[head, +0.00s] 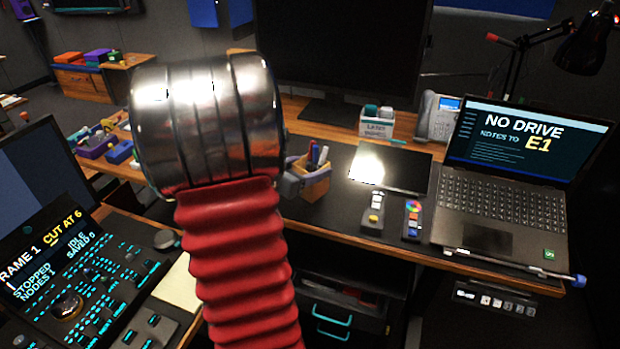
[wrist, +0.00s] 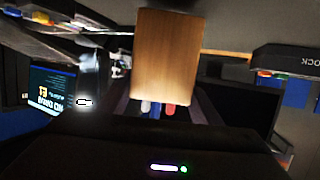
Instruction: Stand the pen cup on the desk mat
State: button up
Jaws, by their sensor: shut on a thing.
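The pen cup (head: 313,184) is a light wooden box with several pens standing in it. In the head view it is right of my arm, at the left part of the dark desk mat (head: 334,222). My gripper (head: 293,183) is shut on the cup; the arm hides most of the gripper. In the wrist view, the cup's plain wooden wall (wrist: 165,55) fills the upper middle, with pen ends below it. The cup looks upright. I cannot tell whether its base touches the mat or hangs just above it.
A black tablet (head: 408,169), small control pads (head: 412,219) and an open laptop (head: 505,205) stand to the right. A white labelled box (head: 377,124) and a phone (head: 438,117) are behind. A control panel (head: 80,290) is at left. Dark mat surface in front of the cup is clear.

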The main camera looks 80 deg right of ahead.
jog(key=shift+f, duration=1.5)
jog(key=shift+f, duration=0.1)
jog(key=o, duration=1.1)
jog(key=shift+o, duration=0.2)
jog(key=shift+w+a+r, duration=0.3)
jog(key=shift+a, duration=0.15)
jog(key=v, duration=1.1)
jog(key=shift+s, duration=0.1)
